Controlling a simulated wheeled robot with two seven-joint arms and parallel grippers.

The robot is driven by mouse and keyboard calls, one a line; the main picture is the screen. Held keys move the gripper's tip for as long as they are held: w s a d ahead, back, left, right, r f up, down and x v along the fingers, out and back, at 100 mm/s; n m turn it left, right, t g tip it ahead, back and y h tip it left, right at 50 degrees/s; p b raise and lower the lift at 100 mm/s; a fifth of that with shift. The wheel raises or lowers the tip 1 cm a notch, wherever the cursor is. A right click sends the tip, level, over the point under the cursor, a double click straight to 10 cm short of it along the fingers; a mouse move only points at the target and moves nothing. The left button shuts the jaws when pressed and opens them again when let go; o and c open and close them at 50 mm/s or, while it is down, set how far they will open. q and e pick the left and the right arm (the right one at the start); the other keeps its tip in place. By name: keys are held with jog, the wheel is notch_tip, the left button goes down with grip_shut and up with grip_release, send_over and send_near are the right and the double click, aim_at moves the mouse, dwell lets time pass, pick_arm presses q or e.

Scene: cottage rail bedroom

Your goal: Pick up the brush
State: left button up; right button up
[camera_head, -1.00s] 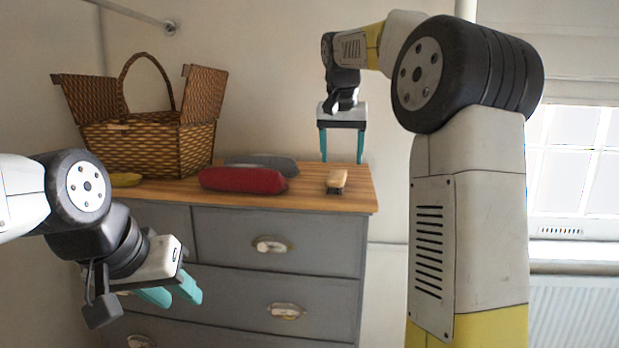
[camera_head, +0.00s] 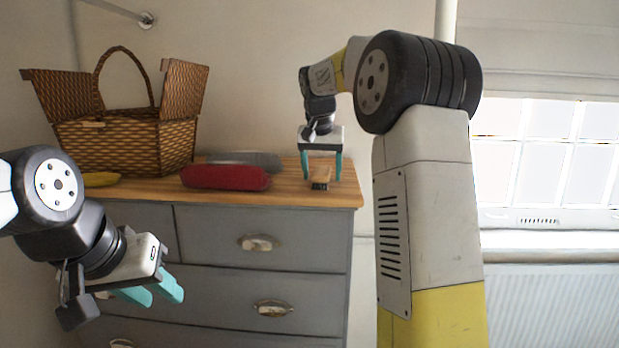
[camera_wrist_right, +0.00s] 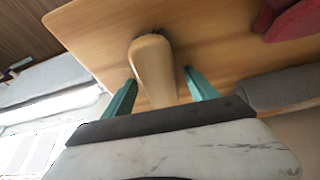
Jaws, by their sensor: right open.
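The brush (camera_head: 321,178), with a light wooden back and dark bristles underneath, lies on the dresser's wooden top near its right end. My right gripper (camera_head: 321,178) is open, pointing down, with its teal fingers above and on either side of the brush. In the right wrist view the brush (camera_wrist_right: 153,70) lies between the two open fingers (camera_wrist_right: 160,92), and neither finger visibly touches it. My left gripper (camera_head: 150,290) is at the lower left, in front of the dresser drawers, with its fingers a little apart and nothing seen between them.
A red rolled item (camera_head: 225,177) and a grey one (camera_head: 245,159) lie left of the brush. An open wicker basket (camera_head: 125,145) and a yellow item (camera_head: 101,180) are further left. The grey dresser (camera_head: 215,240) has drawers with metal pulls. A window is at right.

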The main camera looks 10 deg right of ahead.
aim_at(323, 169)
jog(key=shift+f, duration=0.25)
dwell(0.5)
grip_shut()
jog(key=shift+r, duration=0.1)
jog(key=shift+r, duration=0.8)
jog(key=shift+v, duration=1.2)
jog(key=s+r, duration=0.1)
jog(key=s, duration=1.4)
jog(key=shift+d+r, duration=0.25)
